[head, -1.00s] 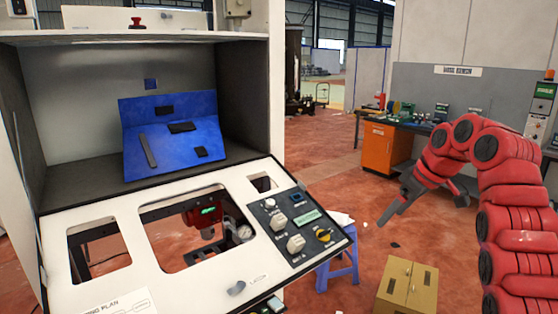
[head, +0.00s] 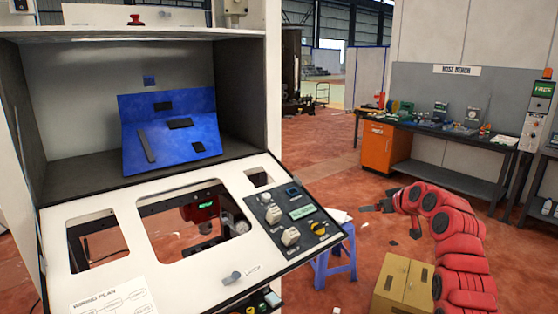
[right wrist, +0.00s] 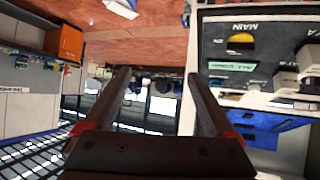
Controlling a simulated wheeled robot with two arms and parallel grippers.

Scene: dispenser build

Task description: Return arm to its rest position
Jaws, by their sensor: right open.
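My right arm is the red one at the right of the head view, bent low. Its gripper (head: 376,207) is small there and points left toward the dispenser's control panel (head: 298,213), apart from it. In the right wrist view the gripper (right wrist: 160,78) has its two dark fingers spread wide with nothing between them. The panel (right wrist: 255,62) shows upside down beyond the right-hand finger, clear of it. My left gripper is not in view.
The white dispenser cabinet with a blue tilted board (head: 172,130) fills the left. A blue stool (head: 335,262) and a cardboard box (head: 404,288) stand on the floor near my arm. A workbench with an orange cabinet (head: 385,147) is behind. Red floor between is mostly open.

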